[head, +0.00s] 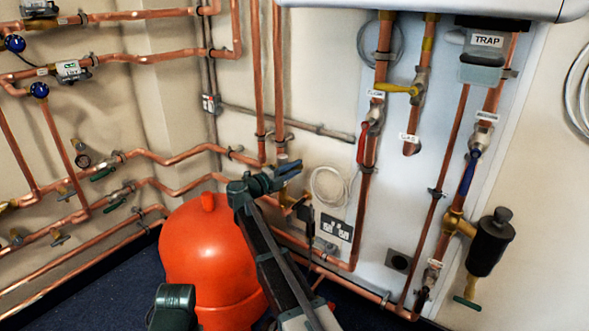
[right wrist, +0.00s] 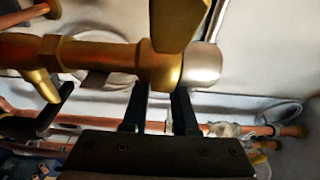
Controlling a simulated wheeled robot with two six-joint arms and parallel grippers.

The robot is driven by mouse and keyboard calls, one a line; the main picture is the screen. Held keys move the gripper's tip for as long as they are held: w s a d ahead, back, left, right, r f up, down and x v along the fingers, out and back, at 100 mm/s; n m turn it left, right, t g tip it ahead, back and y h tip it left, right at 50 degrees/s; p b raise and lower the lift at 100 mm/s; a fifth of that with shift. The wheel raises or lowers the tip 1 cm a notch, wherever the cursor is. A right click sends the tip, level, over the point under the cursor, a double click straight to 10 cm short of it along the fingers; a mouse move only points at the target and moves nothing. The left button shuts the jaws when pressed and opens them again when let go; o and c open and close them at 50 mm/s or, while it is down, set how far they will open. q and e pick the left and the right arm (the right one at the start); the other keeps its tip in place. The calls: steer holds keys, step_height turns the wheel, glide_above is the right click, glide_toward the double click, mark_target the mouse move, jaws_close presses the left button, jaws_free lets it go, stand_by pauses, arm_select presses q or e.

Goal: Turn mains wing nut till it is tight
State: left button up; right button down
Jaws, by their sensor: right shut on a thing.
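My right gripper (head: 287,171) reaches in from the bottom middle of the head view, to the pipework right of the red vessel. The right wrist view shows its two dark fingers (right wrist: 161,100) pointing up to a brass fitting (right wrist: 100,55) with a silver-grey round end. A brass wing (right wrist: 175,22), which looks like part of the mains wing nut, rises above the fitting beside that end. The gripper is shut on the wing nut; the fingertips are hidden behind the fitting. In the head view the nut is too small to tell apart.
A red vessel (head: 205,255) stands left of my right arm. Copper pipes run along both walls. A double socket (head: 336,228) is right of the gripper. A yellow-handled gas valve (head: 398,89) and a black filter (head: 490,242) are farther right.

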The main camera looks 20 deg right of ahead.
steer(key=shift+s+g, duration=0.1)
steer(key=shift+g, duration=0.2)
steer(key=c, duration=0.7)
jaws_free()
steer(key=shift+a, duration=0.1)
steer(key=v, duration=1.3)
steer(key=shift+s+a+f, duration=0.1)
steer(key=shift+a+f, duration=0.1)
steer(key=shift+a, duration=0.1)
